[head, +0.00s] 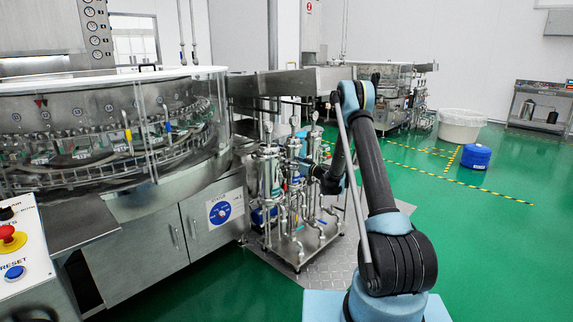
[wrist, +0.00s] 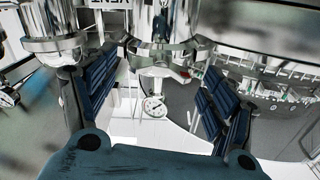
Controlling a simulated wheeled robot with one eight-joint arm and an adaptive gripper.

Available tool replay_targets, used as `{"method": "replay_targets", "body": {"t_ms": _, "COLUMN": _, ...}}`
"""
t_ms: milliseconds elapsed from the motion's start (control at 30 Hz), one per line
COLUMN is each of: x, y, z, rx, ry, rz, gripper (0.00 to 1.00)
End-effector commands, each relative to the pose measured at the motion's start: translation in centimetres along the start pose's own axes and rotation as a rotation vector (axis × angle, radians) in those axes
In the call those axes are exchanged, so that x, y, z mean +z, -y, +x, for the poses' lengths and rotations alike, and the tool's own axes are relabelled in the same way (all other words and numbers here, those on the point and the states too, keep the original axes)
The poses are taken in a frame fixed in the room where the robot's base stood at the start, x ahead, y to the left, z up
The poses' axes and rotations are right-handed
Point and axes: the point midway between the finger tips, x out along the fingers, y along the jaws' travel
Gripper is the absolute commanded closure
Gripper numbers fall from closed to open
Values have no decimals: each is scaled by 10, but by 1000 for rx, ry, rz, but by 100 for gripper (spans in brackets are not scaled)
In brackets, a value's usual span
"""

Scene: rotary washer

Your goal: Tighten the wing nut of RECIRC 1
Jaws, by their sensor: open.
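In the wrist view, my gripper (wrist: 146,85) is open, with one dark blue ribbed finger on each side and nothing clearly held between them. A shiny metal clamp (wrist: 165,70) around steel housings shows just beyond the gap. A bright metal piece at the clamp could be the wing nut, but its shape is not clear. In the head view, several upright steel filter housings (head: 268,175) stand on a wheeled skid. My gripper (head: 318,178) is beside them at mid height, largely hidden by my arm. I cannot read which housing is RECIRC 1.
The rotary washer (head: 100,130) with its clear guard fills the left. A control panel with a red stop button (head: 8,236) is at the lower left. A blue drum (head: 476,156) and a white tub (head: 461,125) stand at the right. The green floor at right is otherwise mostly clear.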

Motion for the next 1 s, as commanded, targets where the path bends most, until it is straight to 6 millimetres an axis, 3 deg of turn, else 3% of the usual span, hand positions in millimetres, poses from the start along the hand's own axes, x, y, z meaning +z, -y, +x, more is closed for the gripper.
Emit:
{"method": "replay_targets", "body": {"t_ms": 233, "x": 0, "y": 0, "z": 26, "rx": 0, "ry": 0, "rz": 0, "gripper": 22}}
{"method": "replay_targets", "body": {"t_ms": 600, "x": 0, "y": 0, "z": 30, "rx": 1, "ry": 0, "rz": 0, "gripper": 22}}
{"method": "replay_targets", "body": {"t_ms": 667, "x": 0, "y": 0, "z": 30, "rx": 1, "ry": 0, "rz": 0, "gripper": 33}}
{"method": "replay_targets", "body": {"t_ms": 800, "x": 0, "y": 0, "z": 30, "rx": 1, "ry": 0, "rz": 0, "gripper": 65}}
{"method": "replay_targets", "body": {"t_ms": 1000, "x": 0, "y": -1, "z": 30, "rx": 2, "ry": 0, "rz": 2, "gripper": 66}}
